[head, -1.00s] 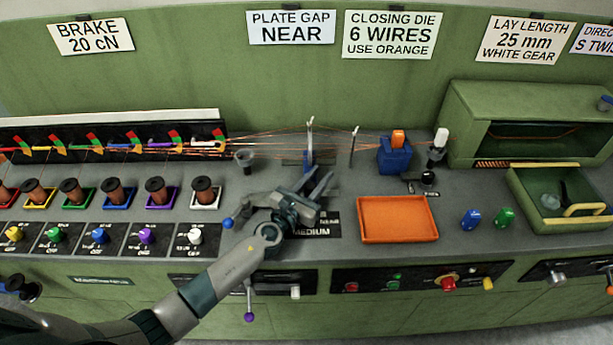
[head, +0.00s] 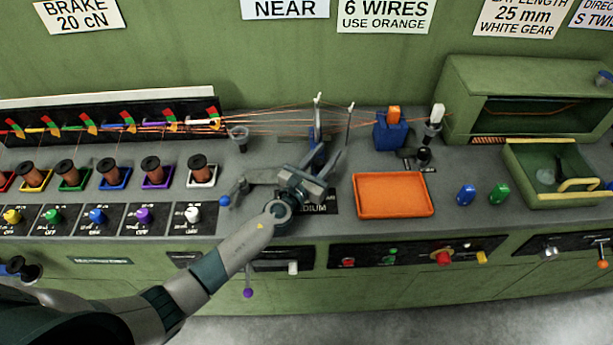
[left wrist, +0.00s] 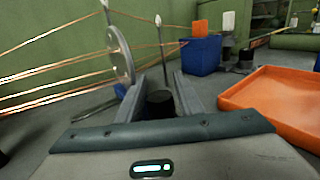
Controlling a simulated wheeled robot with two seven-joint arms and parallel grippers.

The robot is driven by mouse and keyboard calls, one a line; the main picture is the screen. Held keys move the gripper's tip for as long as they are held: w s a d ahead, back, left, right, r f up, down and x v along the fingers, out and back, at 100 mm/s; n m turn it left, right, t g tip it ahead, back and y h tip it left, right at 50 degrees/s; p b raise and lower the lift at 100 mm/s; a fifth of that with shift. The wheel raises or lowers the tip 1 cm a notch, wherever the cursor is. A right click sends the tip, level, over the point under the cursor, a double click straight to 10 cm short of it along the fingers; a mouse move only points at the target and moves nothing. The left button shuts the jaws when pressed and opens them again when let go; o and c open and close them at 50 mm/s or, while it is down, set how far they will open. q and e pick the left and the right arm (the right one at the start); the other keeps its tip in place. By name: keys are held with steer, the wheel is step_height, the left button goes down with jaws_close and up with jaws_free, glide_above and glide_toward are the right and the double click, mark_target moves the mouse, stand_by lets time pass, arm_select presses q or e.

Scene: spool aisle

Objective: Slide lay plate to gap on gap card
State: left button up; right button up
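The lay plate (left wrist: 120,55) is a thin grey disc on a post in the left wrist view, with copper wires running to it. In the head view it stands almost edge-on (head: 317,118), with blue parts at its foot. The gap card (head: 285,9) on the back wall is cut by the top edge; only "NEAR" shows. My left gripper (head: 328,160) is low over the bench just in front of the plate. Its fingers (left wrist: 160,92) are apart, with a dark cylinder (left wrist: 160,104) showing between them; whether they touch it I cannot tell. My right gripper is out of view.
A bench label ending "DIUM" (head: 318,208) lies partly under my left gripper. An orange tray (head: 393,195) lies right of it. A thin post (head: 350,122) and a blue block (head: 391,132) stand behind. Wires cross from the left.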

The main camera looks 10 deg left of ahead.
arm_select(q)
steer(key=b+v, duration=0.1)
steer(key=v, duration=1.4)
steer(key=shift+s, duration=0.25)
steer(key=shift+b+v, duration=0.4)
steer(key=shift+v, duration=0.35)
